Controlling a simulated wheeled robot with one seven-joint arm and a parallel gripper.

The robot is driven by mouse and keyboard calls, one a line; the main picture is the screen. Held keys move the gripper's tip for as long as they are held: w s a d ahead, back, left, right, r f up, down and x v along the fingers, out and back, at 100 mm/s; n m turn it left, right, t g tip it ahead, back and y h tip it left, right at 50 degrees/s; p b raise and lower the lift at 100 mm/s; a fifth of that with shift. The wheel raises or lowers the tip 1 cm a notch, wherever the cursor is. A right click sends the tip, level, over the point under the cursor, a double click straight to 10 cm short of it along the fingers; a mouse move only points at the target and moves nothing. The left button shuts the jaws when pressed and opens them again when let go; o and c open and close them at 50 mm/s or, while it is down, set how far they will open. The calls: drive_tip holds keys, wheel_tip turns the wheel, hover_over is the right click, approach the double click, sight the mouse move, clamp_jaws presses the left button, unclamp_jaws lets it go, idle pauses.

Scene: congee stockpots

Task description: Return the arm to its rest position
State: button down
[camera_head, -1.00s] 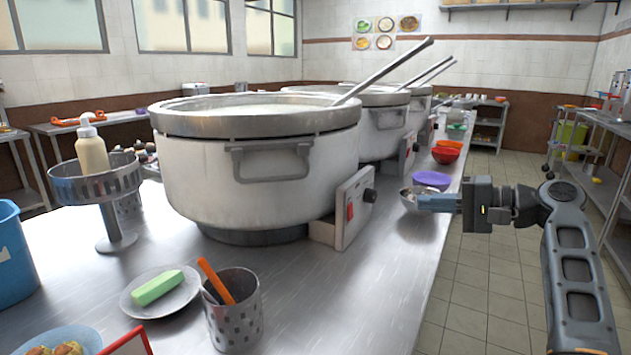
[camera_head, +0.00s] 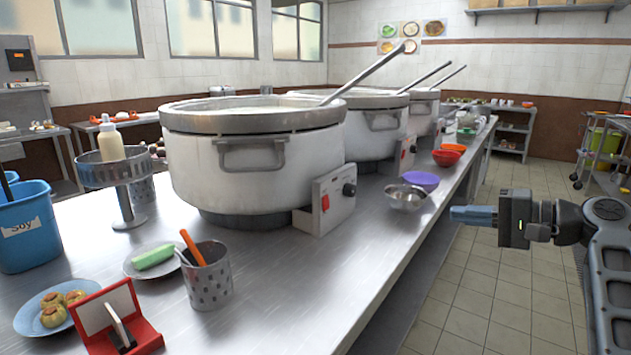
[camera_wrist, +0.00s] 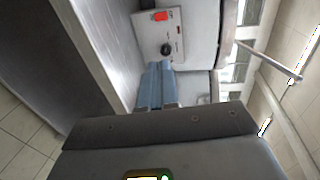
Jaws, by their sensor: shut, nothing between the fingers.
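My gripper (camera_head: 456,215) is at the right in the head view, held over the aisle just beyond the counter's right edge. It is shut and empty, with its fingers pointing left towards the counter. In the wrist view its blue fingers (camera_wrist: 157,88) lie together. They overlap the view of the counter and the stockpot's control box (camera_wrist: 160,32). My arm runs down from the gripper to the lower right corner of the head view.
The steel counter (camera_head: 330,275) holds large stockpots with ladles, the nearest pot (camera_head: 255,165) at centre. A metal bowl (camera_head: 404,197) and purple bowl (camera_head: 420,180) sit near the counter's right edge, left of my gripper. The tiled aisle (camera_head: 475,290) is clear.

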drive_tip(key=s+a+f+m+t+h+p, duration=0.1)
drive_tip(key=s+f+h, duration=0.25)
drive_tip(key=f, duration=0.55)
drive_tip(key=s+a+f+m+t+h+p, duration=0.1)
drive_tip(key=s+f+h, duration=0.1)
drive_tip(key=s+f, duration=0.5)
drive_tip(key=s+a+f+h+p, duration=0.15)
drive_tip(key=s+f+h, duration=0.35)
drive_tip(key=s+f, duration=0.9)
drive_tip(key=s+r+n+t+h+p, duration=0.1)
drive_tip(key=s+r, duration=0.2)
drive_tip(key=s, duration=0.4)
drive_tip(key=s+a+r+n+h+p, duration=0.1)
drive_tip(key=s+r+n, duration=0.15)
drive_tip(key=s, duration=0.35)
drive_tip(key=s+r+n+t+h+p, duration=0.1)
drive_tip(key=s+r, duration=0.2)
drive_tip(key=s, duration=0.4)
drive_tip(key=s+a+r+n, duration=0.1)
drive_tip(key=s+r+n, duration=0.1)
drive_tip(key=s+r, duration=0.3)
drive_tip(key=s+a+r+n+t+p, duration=0.1)
drive_tip(key=s+r+n, duration=0.1)
drive_tip(key=s+r, duration=0.4)
wheel_tip(320, 180, up, 4)
drive_tip(key=shift+s+a+r+n+t+y, duration=0.1)
drive_tip(key=shift+s+a+n+t+y, duration=0.15)
drive_tip(key=shift+a+n+t+y, duration=0.1)
